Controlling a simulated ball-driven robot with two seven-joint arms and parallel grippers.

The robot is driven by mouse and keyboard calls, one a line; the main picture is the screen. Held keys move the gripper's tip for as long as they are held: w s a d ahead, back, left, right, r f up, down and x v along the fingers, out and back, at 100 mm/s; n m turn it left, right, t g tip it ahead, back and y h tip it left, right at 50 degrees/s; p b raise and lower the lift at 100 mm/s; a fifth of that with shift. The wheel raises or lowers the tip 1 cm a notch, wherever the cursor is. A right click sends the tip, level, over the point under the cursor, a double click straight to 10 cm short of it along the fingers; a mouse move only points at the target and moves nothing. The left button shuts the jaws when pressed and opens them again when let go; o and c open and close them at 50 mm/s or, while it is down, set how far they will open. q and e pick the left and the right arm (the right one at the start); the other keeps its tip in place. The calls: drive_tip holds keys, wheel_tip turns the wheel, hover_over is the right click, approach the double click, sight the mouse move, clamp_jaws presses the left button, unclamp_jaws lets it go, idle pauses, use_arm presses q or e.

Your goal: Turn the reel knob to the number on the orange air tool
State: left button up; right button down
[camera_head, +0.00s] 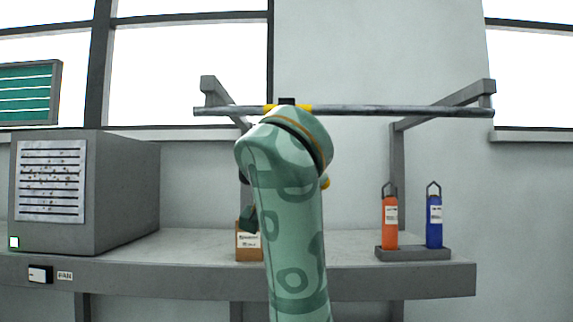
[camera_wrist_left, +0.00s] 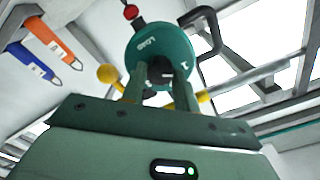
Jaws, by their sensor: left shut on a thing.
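The orange air tool (camera_head: 390,225) stands in a grey holder at the right of the bench. Its white label is too small to read. It also shows at the upper left of the left wrist view (camera_wrist_left: 52,38). The round teal reel (camera_wrist_left: 150,45) carries the word LOAD and a 1 on its face. My left gripper (camera_wrist_left: 161,88) is shut on the dark reel knob (camera_wrist_left: 158,72) at the reel's centre, one finger on each side. In the head view my own arm hides the reel, the knob and the fingertips. My right gripper is in neither view.
A blue tool (camera_head: 434,222) stands beside the orange one. A grey rail (camera_head: 400,111) on brackets crosses above the bench (camera_head: 345,245). A brown box (camera_head: 247,254) sits partly behind my arm. A large grey fan unit (camera_head: 120,195) fills the left.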

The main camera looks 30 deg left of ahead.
use_arm(q)
drive_tip(key=m+b, duration=0.2)
drive_tip(key=m, duration=1)
drive_tip(key=m+b, duration=0.3)
drive_tip(key=m, duration=0.8)
drive_tip(key=shift+w+f+m, duration=0.1)
drive_tip(key=shift+f+m, duration=0.1)
drive_tip(key=shift+m, duration=0.2)
idle(0.5)
drive_tip(key=o, duration=1)
drive_tip(key=shift+r, duration=0.1)
